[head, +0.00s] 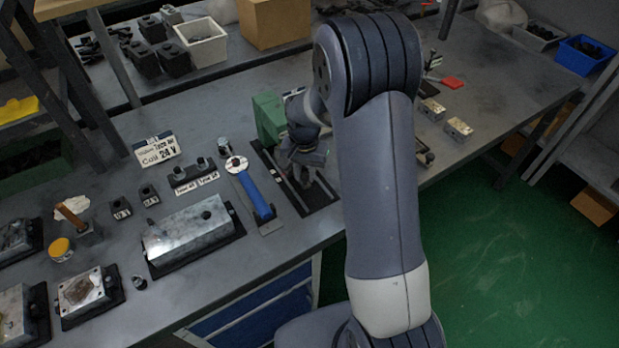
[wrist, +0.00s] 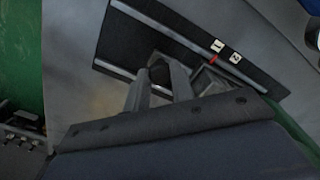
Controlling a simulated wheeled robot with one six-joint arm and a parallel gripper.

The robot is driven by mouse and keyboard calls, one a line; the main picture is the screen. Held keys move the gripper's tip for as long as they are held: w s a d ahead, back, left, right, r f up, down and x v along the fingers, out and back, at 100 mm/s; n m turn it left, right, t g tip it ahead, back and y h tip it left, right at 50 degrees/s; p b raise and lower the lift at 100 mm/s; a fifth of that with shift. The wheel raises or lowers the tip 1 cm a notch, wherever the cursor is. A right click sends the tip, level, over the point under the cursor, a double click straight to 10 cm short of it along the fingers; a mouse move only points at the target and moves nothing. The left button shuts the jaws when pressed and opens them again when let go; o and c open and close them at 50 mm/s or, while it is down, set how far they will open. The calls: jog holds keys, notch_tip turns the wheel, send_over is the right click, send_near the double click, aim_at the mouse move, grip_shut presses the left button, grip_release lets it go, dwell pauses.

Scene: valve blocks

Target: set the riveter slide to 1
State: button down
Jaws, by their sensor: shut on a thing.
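The riveter slide is a black plate (wrist: 130,40) with pale metal rails. In the head view this plate (head: 318,193) lies on the bench, partly hidden by my arm. Two small white number tiles (wrist: 226,51) sit on its edge, seemingly 1 and 2. A red mark (wrist: 213,59) lies close to the tiles, nearer the left one. My gripper (wrist: 158,82) is down over the plate, its fingers shut on the dark slide handle (wrist: 159,68). In the head view my gripper (head: 303,172) is low over the plate, and the handle is hidden.
A green block (head: 268,117) stands at the plate's far end. A blue-handled tool (head: 256,196) lies close to its left, with a grey valve block (head: 188,232) further left. Small metal blocks (head: 458,128) sit to the right of my arm.

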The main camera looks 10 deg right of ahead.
jog(key=c, duration=1.2)
grip_release()
jog(key=shift+s, duration=0.1)
notch_tip(320, 180, up, 11)
jog(key=shift+b, duration=0.3)
jog(key=shift+f, duration=0.15)
notch_tip(320, 180, down, 11)
jog(key=shift+f+p, duration=0.1)
jog(key=shift+p, duration=0.25)
jog(key=s, duration=0.2)
jog(key=s+d, duration=0.1)
jog(key=shift+s+r, duration=0.25)
jog(key=shift+r, duration=0.1)
jog(key=shift+s+d+f, duration=0.1)
jog(key=shift+s+d, duration=0.1)
jog(key=shift+s, duration=0.1)
jog(key=shift+w, duration=0.15)
